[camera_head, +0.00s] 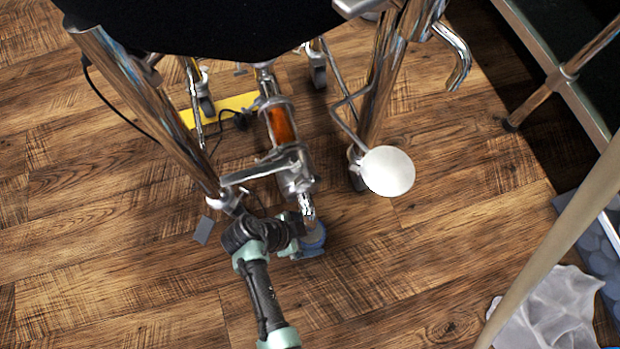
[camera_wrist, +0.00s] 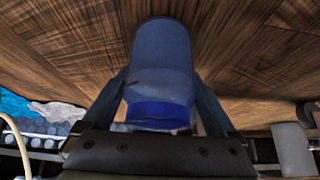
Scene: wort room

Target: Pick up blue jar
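The blue jar (camera_head: 313,242) is in the lower middle of the head view, below the metal outlet pipe and partly hidden by my gripper and the pipe. In the wrist view the jar (camera_wrist: 160,65) fills the middle, with a greyish-blue body and a deeper blue band. My gripper (camera_head: 302,236) reaches it from the left in the head view. In the wrist view the two fingers of my gripper (camera_wrist: 161,82) lie against both sides of the jar, with no clear gap. I cannot tell whether the jar touches the floor.
A metal pipe and valve assembly (camera_head: 285,150) stands directly above the jar, between shiny legs (camera_head: 150,105). A white disc (camera_head: 387,171) is to the right. A white crumpled cloth (camera_head: 550,312) lies at lower right. The wooden floor (camera_head: 400,260) right of the jar is clear.

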